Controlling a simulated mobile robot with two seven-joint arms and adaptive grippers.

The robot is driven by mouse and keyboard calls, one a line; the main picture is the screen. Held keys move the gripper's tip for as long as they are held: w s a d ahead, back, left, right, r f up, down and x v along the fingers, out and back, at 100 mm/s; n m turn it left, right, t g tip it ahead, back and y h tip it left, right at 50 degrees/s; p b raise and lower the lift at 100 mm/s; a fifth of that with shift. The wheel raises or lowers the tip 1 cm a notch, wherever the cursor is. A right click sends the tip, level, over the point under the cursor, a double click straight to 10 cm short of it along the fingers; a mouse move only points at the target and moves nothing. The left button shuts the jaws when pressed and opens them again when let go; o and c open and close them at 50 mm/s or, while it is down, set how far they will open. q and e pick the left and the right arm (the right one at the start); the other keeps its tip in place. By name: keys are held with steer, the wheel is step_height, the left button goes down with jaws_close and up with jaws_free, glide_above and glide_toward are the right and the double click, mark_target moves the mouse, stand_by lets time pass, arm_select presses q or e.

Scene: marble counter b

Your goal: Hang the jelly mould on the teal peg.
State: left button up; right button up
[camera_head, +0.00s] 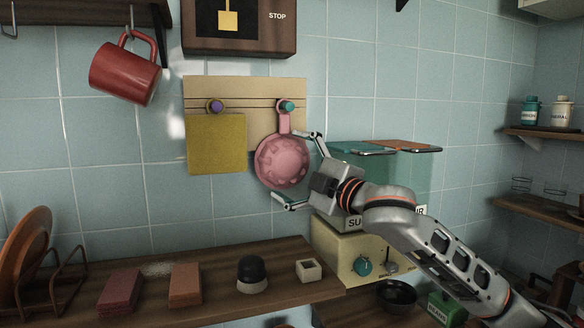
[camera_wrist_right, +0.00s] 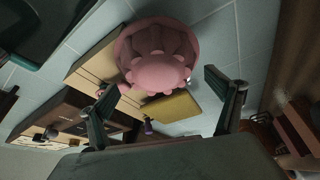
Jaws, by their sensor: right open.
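The pink jelly mould (camera_head: 282,163) hangs by its loop from the teal peg (camera_head: 287,106) on the right of the wooden peg board (camera_head: 240,88). The mould also shows in the right wrist view (camera_wrist_right: 157,56), between and beyond my fingers. My right gripper (camera_head: 302,171) is open just to the right of the mould, its fingers spread above and below. It appears apart from the mould. My left gripper is not in view.
A yellow cloth (camera_head: 216,144) hangs from the purple peg (camera_head: 216,106) left of the mould. A red mug (camera_head: 124,73) hangs at upper left. Below, the wooden shelf (camera_head: 215,300) holds sponges, a dark-topped pot (camera_head: 251,272) and a small white box (camera_head: 308,270). Teal canisters (camera_head: 400,172) stand behind my right arm.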

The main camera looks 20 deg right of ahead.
steer(key=v, duration=1.2)
